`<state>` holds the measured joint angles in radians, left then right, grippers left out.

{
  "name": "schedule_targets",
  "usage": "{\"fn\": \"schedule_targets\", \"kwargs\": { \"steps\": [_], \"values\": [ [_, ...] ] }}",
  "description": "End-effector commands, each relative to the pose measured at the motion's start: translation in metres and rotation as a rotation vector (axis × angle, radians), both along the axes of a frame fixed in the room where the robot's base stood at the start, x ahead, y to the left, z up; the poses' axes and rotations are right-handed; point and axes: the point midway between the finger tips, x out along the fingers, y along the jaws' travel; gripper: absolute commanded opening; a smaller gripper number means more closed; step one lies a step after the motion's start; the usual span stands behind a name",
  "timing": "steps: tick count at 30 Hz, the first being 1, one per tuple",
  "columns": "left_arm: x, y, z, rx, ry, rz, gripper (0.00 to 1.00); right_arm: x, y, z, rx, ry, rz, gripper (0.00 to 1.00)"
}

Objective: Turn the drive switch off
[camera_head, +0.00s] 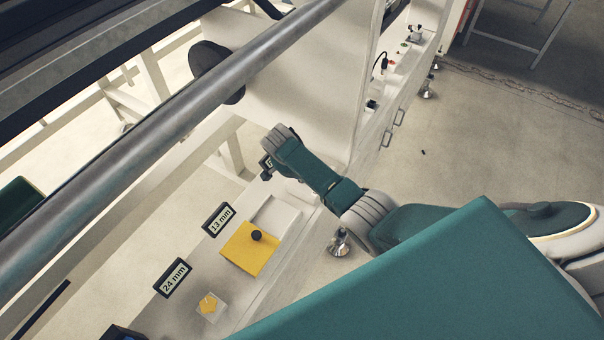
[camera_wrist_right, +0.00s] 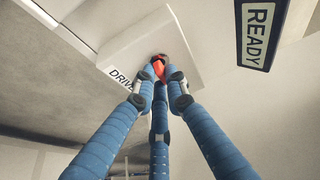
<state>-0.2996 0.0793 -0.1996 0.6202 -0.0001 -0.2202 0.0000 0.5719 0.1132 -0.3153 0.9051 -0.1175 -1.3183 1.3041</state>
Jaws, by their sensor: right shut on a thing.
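The drive switch (camera_wrist_right: 158,68) is a small red piece on a pale panel in the right wrist view, beside black "DRIVE" lettering (camera_wrist_right: 121,78). My right gripper (camera_wrist_right: 160,76) is shut on it, with its blue fingers closed around the red part. The fingers hide most of the switch, so I cannot tell which way it is turned. In the head view, my right arm comes in from the right over the panel, and its fingers and the switch are hidden. My left gripper is in neither view.
A "READY" sign (camera_wrist_right: 257,33) is right of the fingers. In the head view, a yellow plate (camera_head: 246,258) with a black knob and "13 mm" (camera_head: 220,220) and "24 mm" (camera_head: 172,277) signs are on the ledge. A long metal bar (camera_head: 175,115) crosses the left.

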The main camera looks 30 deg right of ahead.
Motion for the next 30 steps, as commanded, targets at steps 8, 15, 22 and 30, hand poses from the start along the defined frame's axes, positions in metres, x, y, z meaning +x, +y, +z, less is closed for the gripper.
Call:
{"fn": "schedule_targets", "kwargs": {
  "steps": [8,15,22,30],
  "values": [
    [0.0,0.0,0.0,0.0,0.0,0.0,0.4,0.002,-0.002,0.002,-0.003,-0.005,0.0,0.2],
    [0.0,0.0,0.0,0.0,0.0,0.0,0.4,0.001,-0.001,0.001,-0.002,-0.003,0.001,0.31],
    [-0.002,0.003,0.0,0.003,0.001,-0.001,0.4,0.0,0.002,0.006,0.0,-0.003,0.001,0.31],
    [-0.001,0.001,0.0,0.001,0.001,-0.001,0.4,-0.007,0.016,0.043,0.002,-0.006,0.003,0.31]
  ]
}}
